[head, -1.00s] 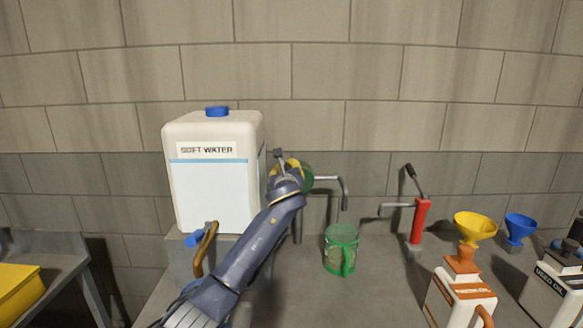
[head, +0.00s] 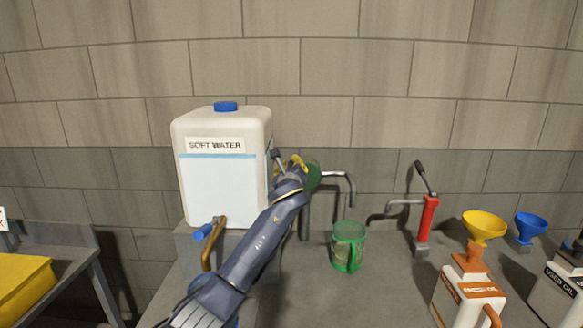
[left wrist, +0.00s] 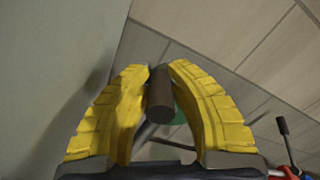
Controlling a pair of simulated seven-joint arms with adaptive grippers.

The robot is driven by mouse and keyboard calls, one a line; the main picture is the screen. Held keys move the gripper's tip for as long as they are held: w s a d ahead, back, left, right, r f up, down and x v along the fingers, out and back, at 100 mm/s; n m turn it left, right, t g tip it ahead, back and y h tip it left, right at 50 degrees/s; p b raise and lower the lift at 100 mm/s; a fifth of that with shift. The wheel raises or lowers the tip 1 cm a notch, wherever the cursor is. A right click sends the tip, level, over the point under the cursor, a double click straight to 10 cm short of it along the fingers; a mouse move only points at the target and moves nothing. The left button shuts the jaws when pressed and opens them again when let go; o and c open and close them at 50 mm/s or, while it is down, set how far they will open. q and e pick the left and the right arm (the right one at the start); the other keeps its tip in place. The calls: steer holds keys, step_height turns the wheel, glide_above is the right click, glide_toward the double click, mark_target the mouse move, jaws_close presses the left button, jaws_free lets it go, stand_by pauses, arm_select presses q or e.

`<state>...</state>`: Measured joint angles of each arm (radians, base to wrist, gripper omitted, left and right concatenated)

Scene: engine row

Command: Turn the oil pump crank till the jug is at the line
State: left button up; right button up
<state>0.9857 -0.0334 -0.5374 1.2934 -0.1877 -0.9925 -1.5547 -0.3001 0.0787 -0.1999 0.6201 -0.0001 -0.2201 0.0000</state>
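The green oil pump (head: 313,176) stands beside the white tank, its grey spout (head: 343,178) reaching right and bending down. A green see-through jug (head: 348,247) stands on the bench below the spout; its line and oil level are too small to read. My left gripper (head: 297,164) is at the pump's near left side, partly hiding it. In the left wrist view, its yellow fingers (left wrist: 163,80) are closed around a dark round crank handle (left wrist: 161,95). The rest of the crank is mostly hidden. My right gripper is not in view.
A white "SOFT WATER" tank (head: 222,165) with a blue-handled tap (head: 203,232) stands left of the pump. A red hand pump (head: 425,222) is right of the jug. Yellow (head: 484,226) and blue (head: 531,226) funnels and oil containers (head: 470,295) stand farther right. The bench before the jug is clear.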

arm_select(q)
steer(key=o, duration=0.6)
steer(key=shift+o, duration=0.2)
steer(key=shift+s, duration=0.15)
steer(key=s, duration=1.1)
steer(key=shift+s, duration=0.4)
steer(key=shift+d, duration=0.1)
